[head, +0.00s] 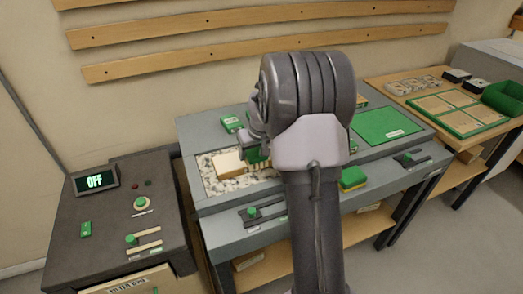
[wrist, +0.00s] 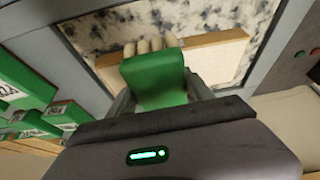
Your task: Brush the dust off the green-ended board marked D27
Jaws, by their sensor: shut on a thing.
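My gripper (wrist: 158,88) is shut on a green-handled brush (wrist: 153,75) with thick cream bristles. A pale wooden board (wrist: 213,48) lies on the speckled bed just beyond the bristles in the wrist view. Part of it is hidden behind the brush, and I cannot tell whether the bristles touch it. In the head view the board (head: 228,162) lies on the speckled bed at the left of the grey bench, beside my gripper (head: 256,152). No green end or D27 mark on this board is readable.
Green pieces with white labels (wrist: 22,80) lie left in the wrist view. A green mat (head: 385,125) and a green-and-yellow block (head: 353,178) are on the bench's right side. A side table (head: 395,88) holds trays.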

